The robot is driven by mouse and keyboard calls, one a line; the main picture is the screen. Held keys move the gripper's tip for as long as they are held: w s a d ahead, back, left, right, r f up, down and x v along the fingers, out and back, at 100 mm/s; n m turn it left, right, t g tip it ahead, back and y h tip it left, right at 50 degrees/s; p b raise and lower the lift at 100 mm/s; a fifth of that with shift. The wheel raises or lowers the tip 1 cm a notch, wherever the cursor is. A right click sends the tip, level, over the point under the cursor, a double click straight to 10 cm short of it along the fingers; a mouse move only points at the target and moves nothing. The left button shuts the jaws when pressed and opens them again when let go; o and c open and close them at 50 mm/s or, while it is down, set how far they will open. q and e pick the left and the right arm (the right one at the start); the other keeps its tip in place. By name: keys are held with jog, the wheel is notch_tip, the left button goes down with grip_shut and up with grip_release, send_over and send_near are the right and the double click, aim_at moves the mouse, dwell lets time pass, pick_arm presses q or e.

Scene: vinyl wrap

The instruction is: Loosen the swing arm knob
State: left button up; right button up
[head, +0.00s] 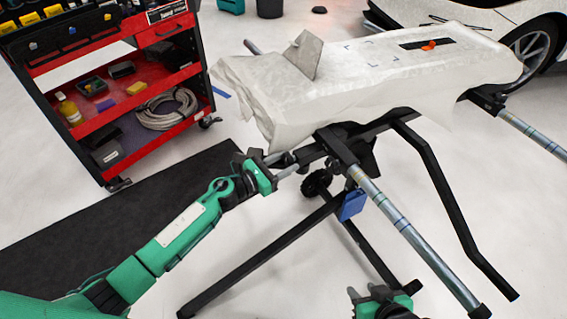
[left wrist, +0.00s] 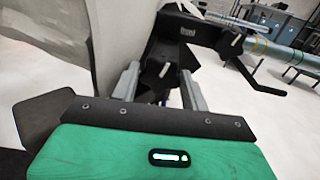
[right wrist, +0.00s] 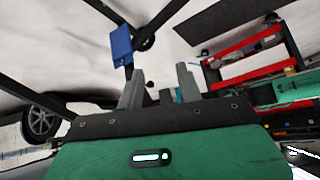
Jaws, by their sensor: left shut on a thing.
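My left gripper (head: 287,163) is at the near left end of the black stand (head: 330,147), below the covered panel. Its two grey fingers (left wrist: 159,88) are shut on a dark part, the swing arm knob (left wrist: 157,76), in the left wrist view. The fingers and stand largely hide this knob in the head view. A separate black ridged knob (head: 317,183) sits lower on the stand, just right of the gripper. My right gripper (head: 382,291) is low at the bottom of the head view, open and empty; its fingers (right wrist: 161,87) stand apart in the right wrist view.
A draped pale panel (head: 390,85) lies on the stand. A metal tube (head: 410,235) and black legs (head: 265,255) reach toward me. A blue tag (head: 352,205) hangs from the stand. A red tool cart (head: 125,90) stands left, a car (head: 530,45) behind right.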

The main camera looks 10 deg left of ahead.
pick_arm(q)
jog(key=n+p, duration=0.3)
jog(key=shift+r+n, duration=0.25)
jog(key=shift+n, duration=0.15)
jog(key=shift+s+f+n+p, duration=0.1)
jog(key=shift+f+n+p, duration=0.05)
jog(key=shift+n+p, duration=0.55)
pick_arm(e)
jog(key=s+d+g+h, duration=0.2)
jog(key=s+d+g, duration=0.1)
jog(key=d+g, duration=0.1)
jog(key=shift+s+d+f+m, duration=0.3)
jog(key=shift+d+f, duration=0.1)
jog(key=shift+d, duration=0.35)
pick_arm(q)
jog(key=o, duration=1)
jog(key=shift+c, duration=0.2)
jog(key=shift+f, duration=0.1)
pick_arm(e)
jog(key=shift+f, duration=0.15)
